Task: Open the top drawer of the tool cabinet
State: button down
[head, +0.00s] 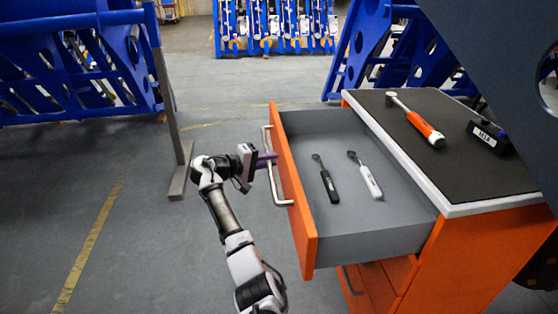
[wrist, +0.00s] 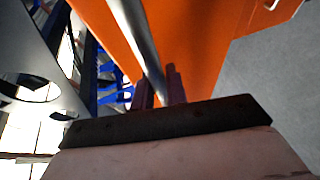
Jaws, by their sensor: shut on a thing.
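The orange tool cabinet (head: 470,262) stands at the right in the head view. Its top drawer (head: 290,185) is pulled well out to the left, with its grey inside showing. My gripper (head: 268,158) is at the drawer's front, at the silver bar handle (head: 280,185). In the wrist view the two fingers (wrist: 160,90) are on either side of the handle bar (wrist: 138,40), shut on it. The orange drawer front (wrist: 190,40) is right behind the bar.
Two ratchet wrenches, one black (head: 327,182) and one white-handled (head: 366,178), lie in the drawer. A torque wrench (head: 415,118) and a dark labelled box (head: 490,135) lie on the cabinet top. A grey post (head: 170,100) stands left of my arm; floor between is clear.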

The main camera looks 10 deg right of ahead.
jog(key=shift+a+f, duration=0.1)
jog(key=shift+a, duration=0.1)
jog(key=c, duration=1.4)
grip_release()
jog(key=b+v, duration=0.3)
jog(key=v, duration=1)
jog(key=shift+a+r, duration=0.25)
jog(key=shift+a, duration=0.1)
jog(key=shift+s, duration=0.15)
